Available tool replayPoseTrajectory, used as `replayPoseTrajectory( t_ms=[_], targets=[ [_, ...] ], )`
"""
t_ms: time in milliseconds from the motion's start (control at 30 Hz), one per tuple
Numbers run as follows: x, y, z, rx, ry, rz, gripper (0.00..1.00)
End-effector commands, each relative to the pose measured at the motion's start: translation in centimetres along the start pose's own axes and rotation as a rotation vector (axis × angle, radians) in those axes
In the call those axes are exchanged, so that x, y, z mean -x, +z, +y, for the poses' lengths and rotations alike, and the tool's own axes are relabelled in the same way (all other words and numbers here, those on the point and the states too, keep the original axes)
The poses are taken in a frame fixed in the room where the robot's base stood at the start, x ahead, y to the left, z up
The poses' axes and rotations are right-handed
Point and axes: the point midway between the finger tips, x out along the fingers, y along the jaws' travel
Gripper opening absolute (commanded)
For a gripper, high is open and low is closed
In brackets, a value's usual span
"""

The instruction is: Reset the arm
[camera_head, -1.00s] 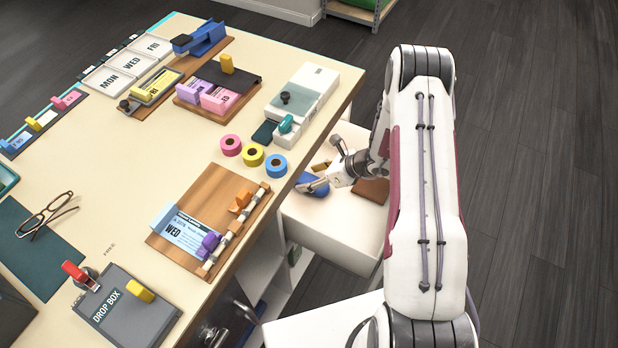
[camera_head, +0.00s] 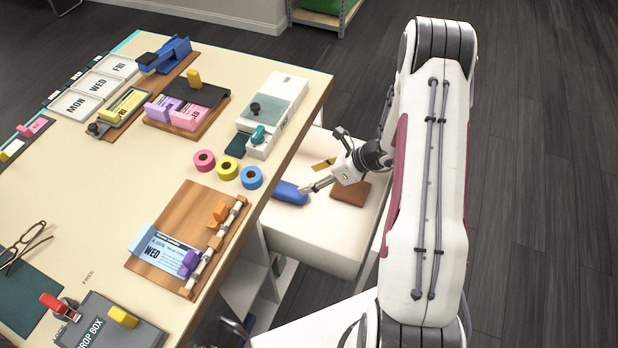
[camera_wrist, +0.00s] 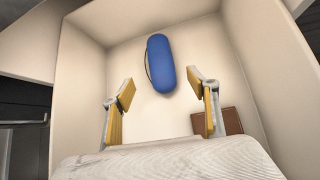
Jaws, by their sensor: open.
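My gripper (camera_head: 312,188) is over the open drawer (camera_head: 318,236) at the right side of the table. In the wrist view my gripper (camera_wrist: 160,92) has its two yellow-padded fingers spread wide with nothing between them. A blue rounded case (camera_head: 289,193) lies on the drawer floor, just left of the fingertips in the head view. In the wrist view the blue case (camera_wrist: 160,63) lies beyond the fingertips, apart from them. A brown wallet-like item (camera_head: 350,192) lies in the drawer to the right; part of it (camera_wrist: 232,121) shows behind the right finger.
The drawer walls stand close around my gripper. The table (camera_head: 95,205) edge is to the left, with rolls of tape (camera_head: 228,168), a white boxed device (camera_head: 285,92) and a wooden board (camera_head: 195,215) on it. Dark floor on the right is clear.

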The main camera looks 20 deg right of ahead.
Motion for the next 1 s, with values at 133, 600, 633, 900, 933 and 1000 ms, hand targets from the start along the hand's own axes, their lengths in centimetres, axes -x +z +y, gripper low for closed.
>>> replayPoseTrajectory(
  t_ms=[133,600,633,900,933,1000],
  targets=[
    [0.05,0.00,0.01,0.000,0.000,0.000,0.59],
    [0.02,0.01,-0.01,0.000,0.000,0.000,0.59],
    [0.02,0.01,-0.01,0.000,0.000,0.000,0.59],
    [0.02,0.05,0.01,0.021,0.001,-0.001,0.59],
    [0.01,0.04,0.12,0.034,0.005,-0.001,0.59],
    [0.02,-0.12,0.65,0.069,0.024,0.003,0.59]
  ],
)
